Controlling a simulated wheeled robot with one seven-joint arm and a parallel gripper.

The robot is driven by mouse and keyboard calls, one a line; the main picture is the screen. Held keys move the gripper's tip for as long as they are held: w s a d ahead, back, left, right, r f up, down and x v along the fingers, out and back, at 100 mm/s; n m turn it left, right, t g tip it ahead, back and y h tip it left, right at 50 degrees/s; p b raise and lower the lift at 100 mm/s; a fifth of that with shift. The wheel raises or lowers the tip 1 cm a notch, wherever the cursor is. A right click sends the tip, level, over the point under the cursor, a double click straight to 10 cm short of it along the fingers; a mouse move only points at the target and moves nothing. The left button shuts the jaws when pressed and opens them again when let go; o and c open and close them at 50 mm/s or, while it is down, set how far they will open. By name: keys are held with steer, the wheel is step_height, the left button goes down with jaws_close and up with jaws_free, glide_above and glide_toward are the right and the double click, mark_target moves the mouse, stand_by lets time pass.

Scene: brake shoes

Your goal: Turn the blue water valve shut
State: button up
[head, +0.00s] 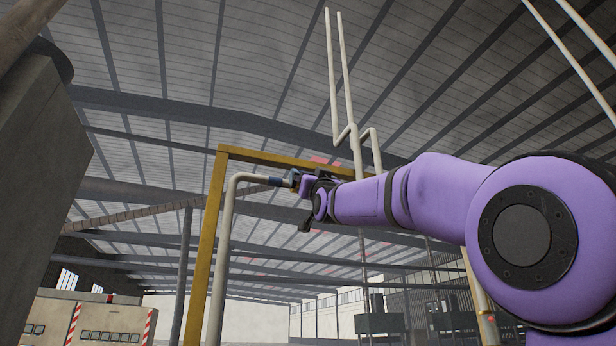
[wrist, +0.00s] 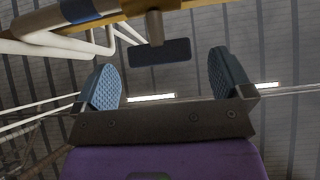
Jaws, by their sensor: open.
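The valve shows in the wrist view as a flat dark blue handle (wrist: 160,53) on a short stem below a pipe. In the head view, a blue fitting (head: 279,181) sits at the end of the bent pale pipe, close to my gripper (head: 298,180); the handle itself cannot be made out there. In the wrist view my gripper (wrist: 163,66) is open, with one blue ridged finger pad on each side. The handle appears between and just beyond the fingertips, with clear gaps at both sides. I see no contact, and the exact depth is hard to tell.
The pale pipe (head: 223,245) rises and bends toward my gripper beside a yellow frame (head: 203,260). Thin white pipes (head: 354,150) hang behind my arm. A grey block (head: 40,190) stands at left. Striped cabinets (head: 108,324) stand low at left.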

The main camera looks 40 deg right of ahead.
steer(key=shift+x, duration=2)
steer(key=c, duration=0.9)
